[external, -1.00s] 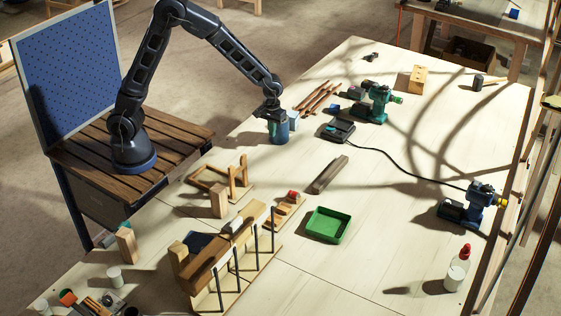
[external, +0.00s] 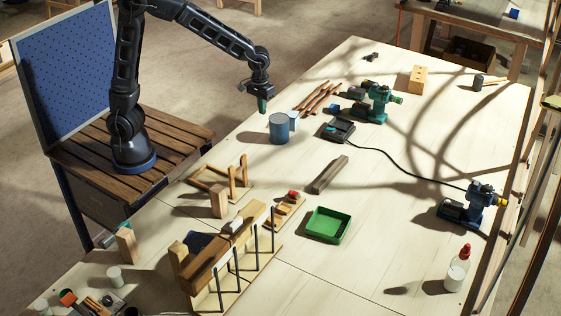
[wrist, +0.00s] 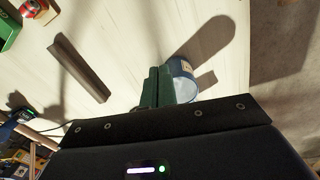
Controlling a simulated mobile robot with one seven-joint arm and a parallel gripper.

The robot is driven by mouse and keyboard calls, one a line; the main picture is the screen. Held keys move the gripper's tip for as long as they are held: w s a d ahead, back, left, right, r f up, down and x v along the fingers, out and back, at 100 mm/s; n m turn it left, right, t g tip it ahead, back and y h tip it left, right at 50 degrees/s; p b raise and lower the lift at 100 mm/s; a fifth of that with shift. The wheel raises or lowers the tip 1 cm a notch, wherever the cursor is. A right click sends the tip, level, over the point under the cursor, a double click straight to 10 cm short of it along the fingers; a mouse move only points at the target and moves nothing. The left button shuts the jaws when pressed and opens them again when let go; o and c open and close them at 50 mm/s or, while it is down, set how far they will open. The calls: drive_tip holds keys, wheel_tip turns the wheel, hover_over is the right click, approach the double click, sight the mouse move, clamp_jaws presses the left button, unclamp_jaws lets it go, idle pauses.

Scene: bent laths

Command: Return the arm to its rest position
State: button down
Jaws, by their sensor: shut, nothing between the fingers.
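My gripper (external: 262,104) hangs above the far left edge of the workbench, fingers pointing down. Its green fingers are together with nothing between them; they also show in the wrist view (wrist: 157,87). A blue can (external: 279,128) stands upright on the bench just below and to the right of the fingers, apart from them in the external view. In the wrist view the blue can (wrist: 182,78) shows right beside the fingers, partly hidden by them.
Brown laths (external: 318,98), a charger (external: 337,130) and a teal drill (external: 375,103) lie to the right. Air around my gripper is clear.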

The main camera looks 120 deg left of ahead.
drive_tip(key=s+d+r+m+t, duration=0.1)
drive_tip(key=s+d+r+m, duration=0.3)
drive_tip(key=d+r, duration=0.45)
drive_tip(key=s+d+r+m+t, duration=0.3)
drive_tip(key=s+d+m, duration=0.8)
drive_tip(key=s+d, duration=0.8)
drive_tip(key=shift+s+d+r+m, duration=0.25)
drive_tip(key=shift+d+r+m, duration=0.15)
drive_tip(key=shift+d, duration=0.7)
